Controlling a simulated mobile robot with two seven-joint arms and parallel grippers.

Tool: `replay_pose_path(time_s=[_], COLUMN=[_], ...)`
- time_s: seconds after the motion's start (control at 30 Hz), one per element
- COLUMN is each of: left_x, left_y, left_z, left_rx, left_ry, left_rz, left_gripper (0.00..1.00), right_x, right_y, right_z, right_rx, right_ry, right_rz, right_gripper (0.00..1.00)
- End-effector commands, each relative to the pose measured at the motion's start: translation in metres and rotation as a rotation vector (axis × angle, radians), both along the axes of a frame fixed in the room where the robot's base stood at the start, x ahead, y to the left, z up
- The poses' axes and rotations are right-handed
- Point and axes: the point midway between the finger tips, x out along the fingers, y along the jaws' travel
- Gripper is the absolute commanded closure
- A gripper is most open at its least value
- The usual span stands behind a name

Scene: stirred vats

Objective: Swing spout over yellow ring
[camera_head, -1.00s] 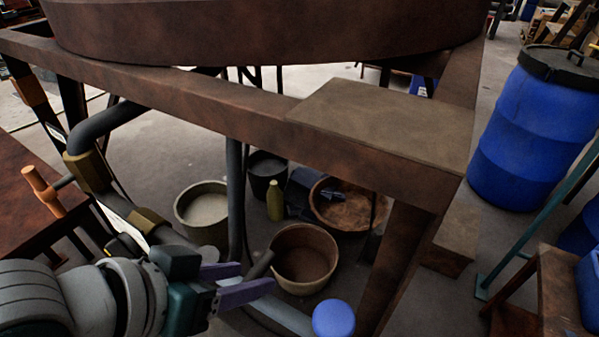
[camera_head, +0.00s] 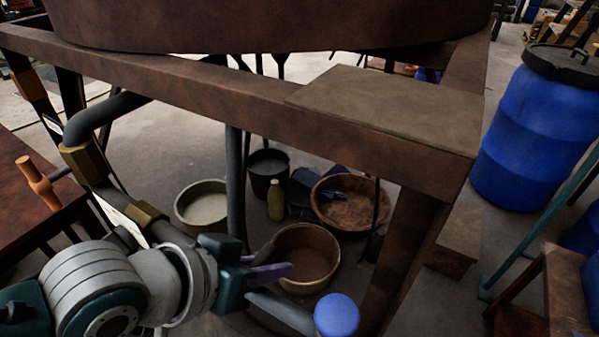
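A grey pipe (camera_head: 280,311), likely the spout, slants along the bottom of the view to a round blue end (camera_head: 336,315). A short dark bar (camera_head: 265,254) stands up near its left end. My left gripper (camera_head: 275,271), with purple fingers, reaches in from the lower left and lies beside this bar. The fingers overlap in view, so I cannot tell whether they grip the bar. I see no clear yellow ring; a tan bucket (camera_head: 325,247) stands on the floor behind the gripper. My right gripper is not in view.
A rusty frame beam (camera_head: 230,108) crosses above, with a flat plate (camera_head: 385,105) on it. A dark upright pipe (camera_head: 235,185) stands behind my gripper. A pale bucket (camera_head: 203,226), a brown basin (camera_head: 350,226) and a yellow-green bottle (camera_head: 275,205) stand on the floor. A blue barrel (camera_head: 535,130) is at right.

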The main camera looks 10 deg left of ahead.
Motion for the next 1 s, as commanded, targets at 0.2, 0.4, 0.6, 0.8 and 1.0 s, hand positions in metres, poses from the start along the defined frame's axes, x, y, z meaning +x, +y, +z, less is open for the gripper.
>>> replay_pose_path(time_s=[0.2,0.4,0.6,0.8,1.0], left_x=[-0.0002,-0.0002,-0.0002,-0.0002,-0.0002], left_y=[0.0000,0.0000,-0.0001,-0.0001,-0.0001], left_z=[0.0000,0.0000,0.0000,0.0000,0.0000], left_rx=[0.000,-0.001,-0.001,-0.001,-0.001], left_ry=[0.000,0.000,0.000,0.000,0.000], left_rz=[0.000,0.001,0.000,0.000,0.000], left_gripper=[1.00,1.00,1.00,1.00,1.00], right_x=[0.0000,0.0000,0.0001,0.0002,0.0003], right_y=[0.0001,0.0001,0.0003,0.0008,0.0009], right_z=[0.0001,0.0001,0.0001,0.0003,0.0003], right_rx=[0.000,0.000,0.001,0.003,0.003], right_ry=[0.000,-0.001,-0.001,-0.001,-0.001], right_rz=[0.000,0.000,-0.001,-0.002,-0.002], right_gripper=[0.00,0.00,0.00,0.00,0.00])
